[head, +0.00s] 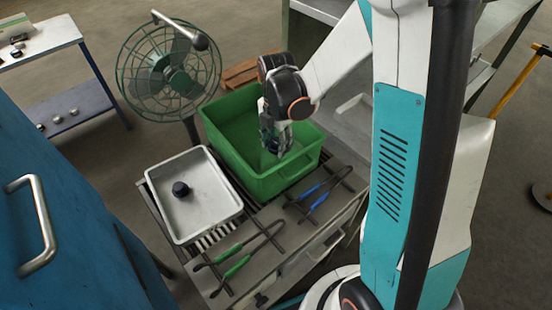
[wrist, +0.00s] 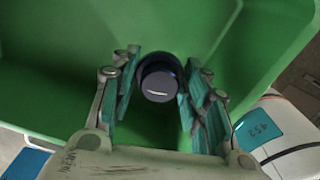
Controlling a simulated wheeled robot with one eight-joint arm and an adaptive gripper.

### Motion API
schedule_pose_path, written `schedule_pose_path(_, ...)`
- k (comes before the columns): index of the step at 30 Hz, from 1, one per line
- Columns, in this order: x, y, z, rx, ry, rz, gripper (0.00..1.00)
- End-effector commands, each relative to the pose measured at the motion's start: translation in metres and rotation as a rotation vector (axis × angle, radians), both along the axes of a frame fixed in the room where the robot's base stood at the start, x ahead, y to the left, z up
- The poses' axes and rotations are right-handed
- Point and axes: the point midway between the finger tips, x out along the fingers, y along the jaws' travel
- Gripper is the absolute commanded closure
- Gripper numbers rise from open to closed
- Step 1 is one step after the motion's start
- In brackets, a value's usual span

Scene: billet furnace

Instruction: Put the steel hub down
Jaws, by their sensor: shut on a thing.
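The steel hub (wrist: 160,78) shows in the wrist view as a dark round piece with a light mark on its end face. My gripper (wrist: 160,95) is shut on it, with a teal-padded finger on each side. In the head view, my gripper (head: 275,145) points down into the green bin (head: 280,180), inside its rim line. The hub is mostly hidden there by the fingers. I cannot tell whether the hub touches the bin floor.
A pale tray (head: 206,218) holding a dark round piece (head: 181,189) stands left of the bin. Green-handled tongs (head: 238,264) and blue-handled tongs (head: 318,197) lie in front. A green fan (head: 170,70) stands behind. The visible bin floor looks bare.

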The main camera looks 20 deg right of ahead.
Motion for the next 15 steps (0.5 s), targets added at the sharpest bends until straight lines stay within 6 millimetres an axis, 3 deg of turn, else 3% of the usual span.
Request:
schedule_pose_path(1, 0.000, 0.000, -0.010, 0.000, 0.000, 0.000, 0.98)
schedule_pose_path(10, 0.000, 0.000, -0.030, 0.000, 0.000, 0.000, 0.98)
schedule_pose_path(15, 0.000, 0.000, -0.054, 0.000, 0.000, -0.001, 0.98)
